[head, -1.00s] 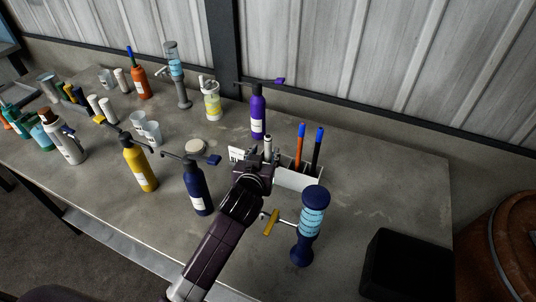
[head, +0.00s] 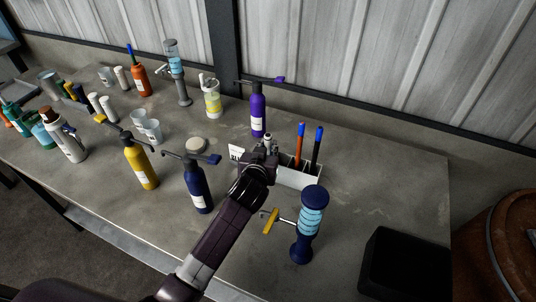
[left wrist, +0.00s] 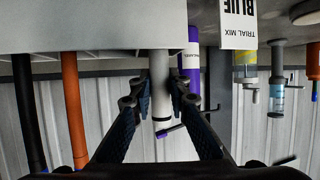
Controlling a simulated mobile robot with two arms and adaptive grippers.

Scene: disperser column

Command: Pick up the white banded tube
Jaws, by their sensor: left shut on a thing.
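The white banded tube (left wrist: 160,88) is light grey-white with a dark band near its end. It stands at the left end of the white rack (left wrist: 90,28), and its lower part is hidden by the rack. My left gripper (left wrist: 160,96) is shut on it, with one dark finger on each side in the left wrist view, which is upside down. In the head view my left gripper (head: 263,152) is at the rack, and the tube's tip (head: 268,138) shows just above the fingers. My right gripper is not in view.
An orange tube (head: 299,145) and a black tube with a blue cap (head: 317,148) stand in the rack. A navy bottle (head: 197,186), a purple bottle (head: 258,112) and a blue dispenser column (head: 307,225) stand around my left arm. A black box (head: 403,262) is at front right.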

